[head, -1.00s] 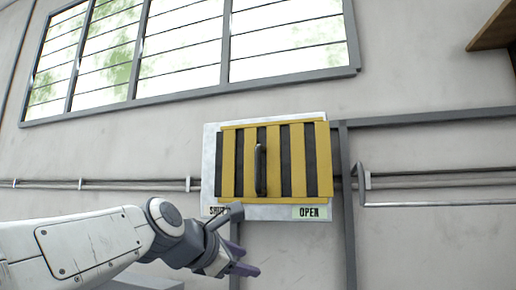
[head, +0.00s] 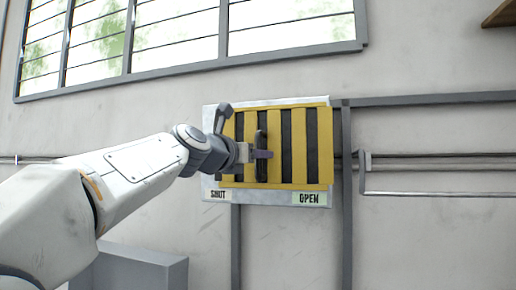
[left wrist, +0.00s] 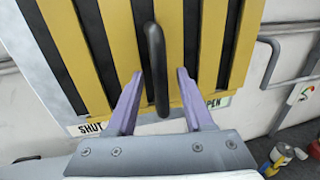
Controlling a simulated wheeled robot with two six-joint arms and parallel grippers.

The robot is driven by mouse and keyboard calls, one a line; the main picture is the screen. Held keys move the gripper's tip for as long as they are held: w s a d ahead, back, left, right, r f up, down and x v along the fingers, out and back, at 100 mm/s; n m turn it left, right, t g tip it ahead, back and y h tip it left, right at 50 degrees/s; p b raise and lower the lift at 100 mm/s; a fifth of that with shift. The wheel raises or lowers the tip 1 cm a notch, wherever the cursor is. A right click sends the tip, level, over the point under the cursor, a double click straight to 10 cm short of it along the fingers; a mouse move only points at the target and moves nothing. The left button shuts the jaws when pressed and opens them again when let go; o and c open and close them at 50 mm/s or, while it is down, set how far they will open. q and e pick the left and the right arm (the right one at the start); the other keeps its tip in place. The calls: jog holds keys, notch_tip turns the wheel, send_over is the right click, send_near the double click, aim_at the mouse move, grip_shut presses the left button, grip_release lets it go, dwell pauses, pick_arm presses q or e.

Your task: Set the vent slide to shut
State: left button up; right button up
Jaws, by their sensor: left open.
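The vent slide (head: 326,150) is a yellow panel with black slots on a pale backing plate (head: 211,120). It sits toward the plate's right side, with bare plate showing at its left. The SHUT label (head: 217,195) is at lower left and the OPEN label (head: 309,198) at lower right. A dark upright handle (head: 262,122) stands on the slide; it also shows in the left wrist view (left wrist: 154,50). My left gripper (head: 264,154) is open at the handle's lower half. In the left wrist view, its purple fingers (left wrist: 159,73) stand either side of the handle, with gaps visible.
A barred window (head: 180,40) is above the vent. Grey wall rails (head: 430,102) and a bent pipe (head: 440,193) run to the right. A brown shelf (head: 500,12) is at upper right. In the left wrist view, a yellow and blue object (left wrist: 278,160) is low at right.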

pick_arm(q)
jog(key=shift+w+d, duration=0.35)
jog(key=shift+w, duration=0.15)
grip_shut()
jog(key=shift+a, duration=0.15)
dwell(1.0)
